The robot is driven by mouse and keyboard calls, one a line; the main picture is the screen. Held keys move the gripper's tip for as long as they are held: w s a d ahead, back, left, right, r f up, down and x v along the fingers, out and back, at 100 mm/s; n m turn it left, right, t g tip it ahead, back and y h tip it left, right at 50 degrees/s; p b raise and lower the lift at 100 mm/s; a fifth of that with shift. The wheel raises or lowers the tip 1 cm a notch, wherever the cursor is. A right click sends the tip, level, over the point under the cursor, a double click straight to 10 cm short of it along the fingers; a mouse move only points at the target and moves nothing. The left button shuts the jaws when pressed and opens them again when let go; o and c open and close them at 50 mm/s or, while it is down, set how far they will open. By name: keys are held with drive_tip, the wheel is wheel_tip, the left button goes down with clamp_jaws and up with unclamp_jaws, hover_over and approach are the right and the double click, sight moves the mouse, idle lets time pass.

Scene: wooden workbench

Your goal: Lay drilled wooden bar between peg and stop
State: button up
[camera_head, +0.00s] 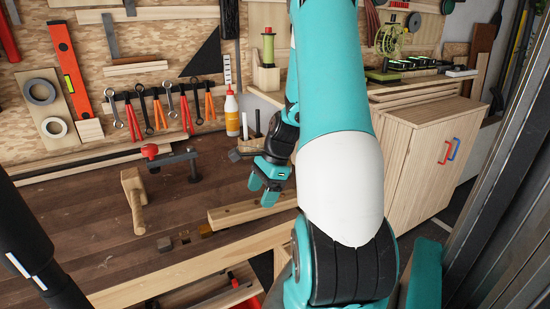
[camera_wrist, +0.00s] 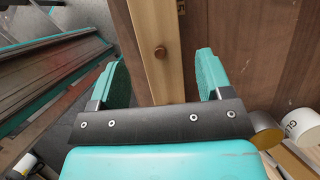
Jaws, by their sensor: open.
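A light wooden bar (camera_head: 242,213) lies on the workbench near its front edge, partly hidden behind my arm. A small brown block (camera_head: 205,230) sits by the bar's left end, with small dark pieces (camera_head: 166,244) further left. I cannot tell which are peg and stop.
A wooden mallet (camera_head: 134,200) and a dark clamp (camera_head: 180,162) with a red knob are on the bench to the left. A glue bottle (camera_head: 232,112) stands behind. A wooden cabinet (camera_head: 425,150) is at the right. The left front bench top is clear.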

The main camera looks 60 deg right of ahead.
drive_tip(key=v, duration=1.2)
drive_tip(key=shift+r+p, duration=0.3)
drive_tip(key=shift+p, duration=0.1)
